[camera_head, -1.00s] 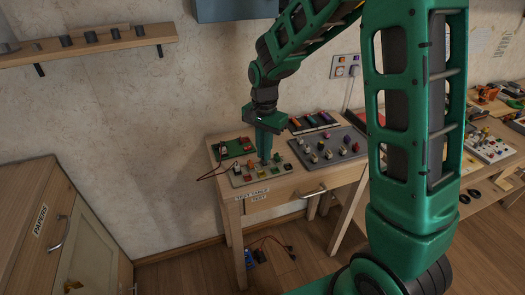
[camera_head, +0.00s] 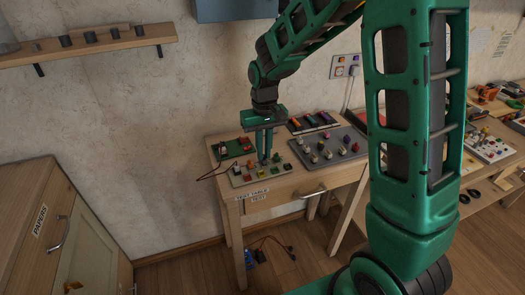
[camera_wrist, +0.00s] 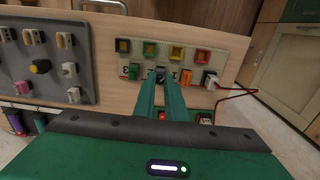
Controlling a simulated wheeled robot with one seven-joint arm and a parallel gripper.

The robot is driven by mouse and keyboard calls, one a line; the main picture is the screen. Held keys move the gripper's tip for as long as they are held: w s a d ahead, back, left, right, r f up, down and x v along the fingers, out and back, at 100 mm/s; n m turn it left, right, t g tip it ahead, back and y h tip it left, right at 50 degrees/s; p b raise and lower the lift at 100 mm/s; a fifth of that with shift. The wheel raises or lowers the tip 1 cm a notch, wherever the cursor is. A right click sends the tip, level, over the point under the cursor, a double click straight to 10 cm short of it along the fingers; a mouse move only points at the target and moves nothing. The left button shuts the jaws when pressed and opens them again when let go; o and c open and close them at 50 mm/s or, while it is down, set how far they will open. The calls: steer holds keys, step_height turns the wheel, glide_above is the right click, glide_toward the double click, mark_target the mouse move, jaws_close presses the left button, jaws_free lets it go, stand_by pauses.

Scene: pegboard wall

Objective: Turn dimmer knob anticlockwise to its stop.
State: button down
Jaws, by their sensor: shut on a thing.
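My gripper (camera_head: 264,161) points down at the light grey control panel (camera_head: 240,181) on the table. In the wrist view my gripper (camera_wrist: 161,80) has its fingertips close together on a small dark knob (camera_wrist: 160,70), which I take to be the dimmer knob. The fingers hide most of the knob, and I cannot read any pointer mark on it. The panel in the wrist view (camera_wrist: 222,62) has a row of yellow, green and red buttons beyond the knob. A green button (camera_wrist: 134,70) and an orange part (camera_wrist: 186,77) flank the knob.
A white switch (camera_wrist: 210,79) sits by the orange part. A dark grey panel (camera_head: 340,138) with several switches stands beside this one. A green board (camera_head: 233,149) with red and black wires lies behind. The table drawer (camera_head: 290,190) is closed.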

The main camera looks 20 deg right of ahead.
steer(key=n, duration=0.4)
steer(key=shift+n, duration=0.3)
steer(key=n, duration=0.9)
steer(key=shift+n, duration=2.2)
steer(key=c, duration=1.8)
jaws_free()
steer(key=shift+o, duration=0.2)
